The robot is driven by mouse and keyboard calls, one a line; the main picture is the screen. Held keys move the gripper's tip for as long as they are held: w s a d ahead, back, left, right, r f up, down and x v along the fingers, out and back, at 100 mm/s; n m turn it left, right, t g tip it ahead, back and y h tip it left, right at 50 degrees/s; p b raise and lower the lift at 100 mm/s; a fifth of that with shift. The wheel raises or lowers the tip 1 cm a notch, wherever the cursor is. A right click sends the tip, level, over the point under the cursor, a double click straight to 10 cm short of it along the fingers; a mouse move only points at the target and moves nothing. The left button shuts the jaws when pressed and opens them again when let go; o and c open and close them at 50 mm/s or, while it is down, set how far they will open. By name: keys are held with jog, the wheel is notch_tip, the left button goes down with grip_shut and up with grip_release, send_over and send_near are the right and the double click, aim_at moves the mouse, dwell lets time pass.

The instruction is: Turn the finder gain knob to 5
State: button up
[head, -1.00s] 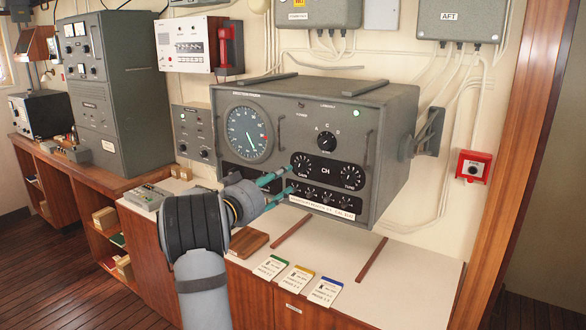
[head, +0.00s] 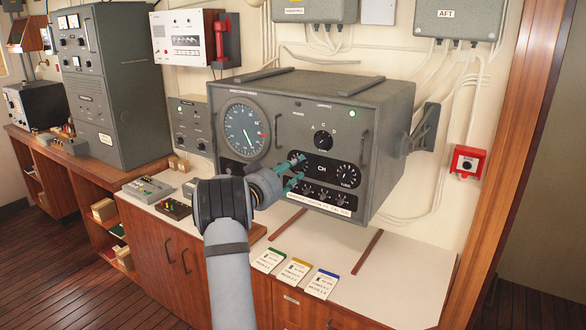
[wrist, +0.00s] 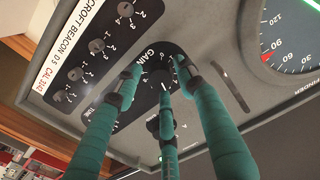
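The scale's figures are too small or covered to read. My gripper (wrist: 160,78) has teal fingers spread around the knob, with small gaps seeming to show between tips and knob; contact cannot be told. In the head view my gripper (head: 295,172) is at the panel, left of the CH label, and hides the gain knob.
The tune knob (head: 346,176) is right of CH and a selector knob (head: 323,140) is above. A row of small knobs (head: 323,197) lies just below. Three cards (head: 296,270) lie at the counter's front. A red call box (head: 468,163) is on the wall.

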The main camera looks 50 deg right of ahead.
jog(key=c, duration=0.9)
jog(key=shift+f, duration=0.15)
jog(key=shift+n+b, duration=0.3)
jog(key=shift+b, duration=0.2)
grip_shut()
jog(key=o, duration=1.1)
grip_release()
